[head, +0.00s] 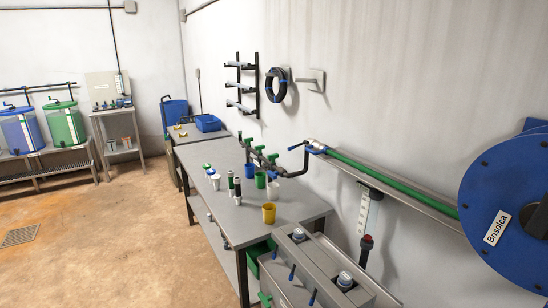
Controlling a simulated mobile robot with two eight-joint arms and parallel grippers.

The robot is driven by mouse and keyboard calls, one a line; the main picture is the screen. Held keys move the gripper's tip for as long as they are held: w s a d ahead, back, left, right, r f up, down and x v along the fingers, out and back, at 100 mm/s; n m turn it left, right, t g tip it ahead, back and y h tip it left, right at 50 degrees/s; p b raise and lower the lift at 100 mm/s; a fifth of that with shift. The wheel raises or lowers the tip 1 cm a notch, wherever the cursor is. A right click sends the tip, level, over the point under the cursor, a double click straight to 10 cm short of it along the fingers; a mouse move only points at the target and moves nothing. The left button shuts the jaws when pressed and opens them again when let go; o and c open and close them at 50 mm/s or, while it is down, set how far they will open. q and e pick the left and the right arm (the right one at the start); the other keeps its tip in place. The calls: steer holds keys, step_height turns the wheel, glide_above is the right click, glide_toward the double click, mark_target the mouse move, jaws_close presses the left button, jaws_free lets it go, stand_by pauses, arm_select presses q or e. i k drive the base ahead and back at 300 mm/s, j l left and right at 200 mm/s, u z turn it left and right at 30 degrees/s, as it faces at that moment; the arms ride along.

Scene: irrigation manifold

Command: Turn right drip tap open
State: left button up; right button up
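A dark pipe manifold (262,158) runs along the back edge of the grey bench, against the wall. Several small taps with green or blue handles sit on it. The nearest handle on it, a green one (273,156), is close to the pipe's right end. I cannot tell which tap is the right drip tap, nor whether any tap is open. A blue cup (249,171), a green cup (260,180) and a white cup (273,192) stand below the manifold. Neither of my grippers is in view.
The grey bench (301,204) also carries a yellow cup (269,213) and small bottles (238,190). A grey unit (318,262) with blue levers stands in front, at lower right. A big blue reel (505,215) fills the right side. The floor (110,235) at left is mostly clear.

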mark_target(272, 156)
steer(key=i+j+z, duration=0.1)
steer(key=z, duration=1.1)
steer(key=i+j+z, duration=0.1)
steer(key=j+z, duration=0.75)
steer(key=j, duration=0.15)
steer(key=j+z, duration=0.45)
steer(key=j, duration=0.65)
steer(key=k+j, duration=0.1)
steer(key=j, duration=0.65)
steer(key=k+j+z, duration=0.1)
steer(key=j, duration=0.25)
steer(key=k, duration=0.05)
